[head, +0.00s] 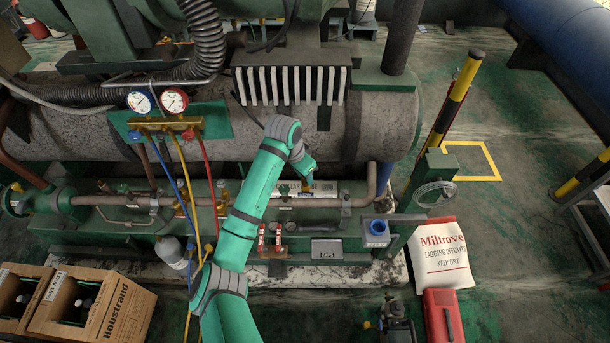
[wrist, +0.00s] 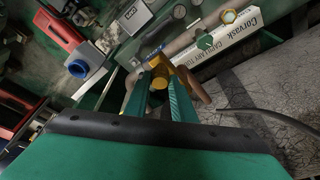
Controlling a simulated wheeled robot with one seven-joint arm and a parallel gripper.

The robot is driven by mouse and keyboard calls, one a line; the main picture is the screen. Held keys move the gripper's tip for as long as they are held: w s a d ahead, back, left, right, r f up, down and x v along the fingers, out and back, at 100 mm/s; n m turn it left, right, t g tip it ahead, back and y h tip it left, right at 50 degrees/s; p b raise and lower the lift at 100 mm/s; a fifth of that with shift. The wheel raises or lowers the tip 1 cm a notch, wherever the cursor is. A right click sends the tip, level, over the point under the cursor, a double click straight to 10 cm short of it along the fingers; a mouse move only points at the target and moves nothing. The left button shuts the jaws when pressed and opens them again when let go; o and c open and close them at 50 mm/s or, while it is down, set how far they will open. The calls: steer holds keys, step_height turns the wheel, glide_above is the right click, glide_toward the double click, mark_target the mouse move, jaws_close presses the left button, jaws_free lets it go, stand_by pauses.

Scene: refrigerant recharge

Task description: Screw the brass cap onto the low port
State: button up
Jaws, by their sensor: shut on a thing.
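In the wrist view my gripper (wrist: 160,88) is shut on the brass cap (wrist: 158,70), a short yellow-brass cylinder at the fingertips. In the head view my gripper (head: 306,183) is low over the pipework in front of the big cylinder, and the cap is too small to make out.
A long white Corvask box (wrist: 222,48) lies behind the fitting. A copper pipe (wrist: 196,84) runs close beside my fingers. Gauge hoses (head: 190,190) hang left of my arm.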

steer(key=shift+f+m+g, duration=0.15)
steer(key=shift+m+g, duration=0.15)
steer(key=shift+m, duration=0.9)
steer(key=shift+a+m, duration=0.1)
steer(key=shift+m, duration=0.7)
steer(key=o, duration=1.1)
steer(key=shift+w+g, duration=0.1)
steer(key=shift+g, duration=0.2)
steer(key=shift+o, duration=0.2)
